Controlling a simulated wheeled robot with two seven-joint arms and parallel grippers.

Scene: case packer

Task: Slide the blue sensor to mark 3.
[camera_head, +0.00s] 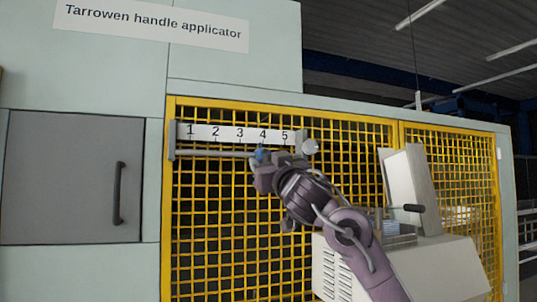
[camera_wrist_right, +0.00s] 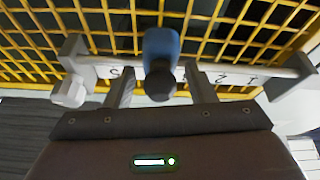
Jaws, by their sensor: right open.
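The blue sensor (camera_head: 262,155) sits on the rail (camera_head: 212,152) just below mark 4 on the white number scale (camera_head: 227,133), which reads 1 to 5. In the right wrist view the blue sensor (camera_wrist_right: 161,45) has a dark round knob facing me. My right gripper (camera_head: 260,170) is open, with its fingers (camera_wrist_right: 160,84) on either side of the sensor and gaps showing. The scale appears upside down in the wrist view, and the sensor covers part of it. My left gripper is not in view.
A yellow mesh guard (camera_head: 220,230) stands behind the rail. A pale knob (camera_head: 309,147) is at the rail's right end. A grey door (camera_head: 70,190) with a dark handle is at left. A white machine with a tilted panel (camera_head: 408,180) stands at right.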

